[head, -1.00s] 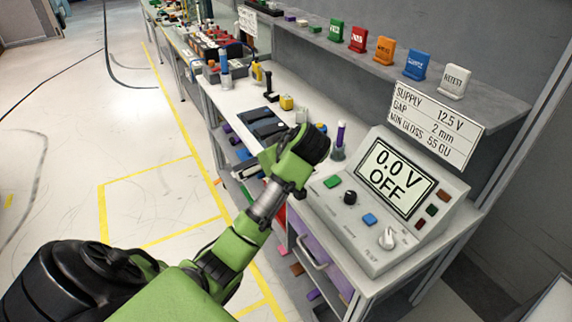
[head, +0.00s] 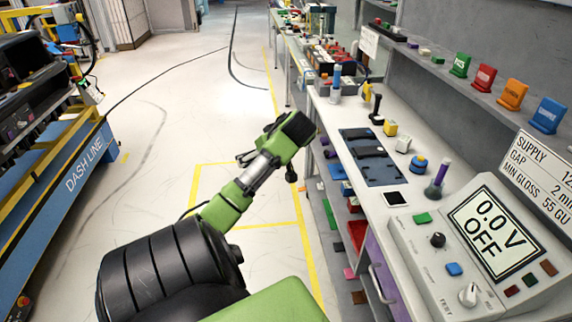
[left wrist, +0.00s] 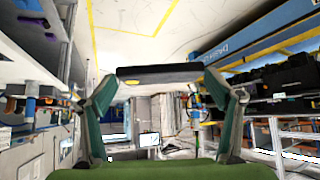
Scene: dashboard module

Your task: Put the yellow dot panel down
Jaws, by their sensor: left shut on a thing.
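My left gripper (left wrist: 160,79) is shut on a dark flat panel with a small yellow dot, the yellow dot panel (left wrist: 165,73). In the left wrist view the panel spans between the two green fingers, held in the air. In the head view my left arm reaches over the floor just left of the workbench, and the dark end at the gripper (head: 296,130) is there. I cannot make out the panel clearly in that view. My right gripper is not in view.
The workbench (head: 372,205) at right holds a dark tray (head: 370,157), a yellow block (head: 390,128), a purple-topped bottle (head: 437,180) and a test unit reading 0.0 V OFF (head: 452,270). Yellow lines mark clear floor (head: 235,185). A blue dash line rail (head: 85,165) stands at left.

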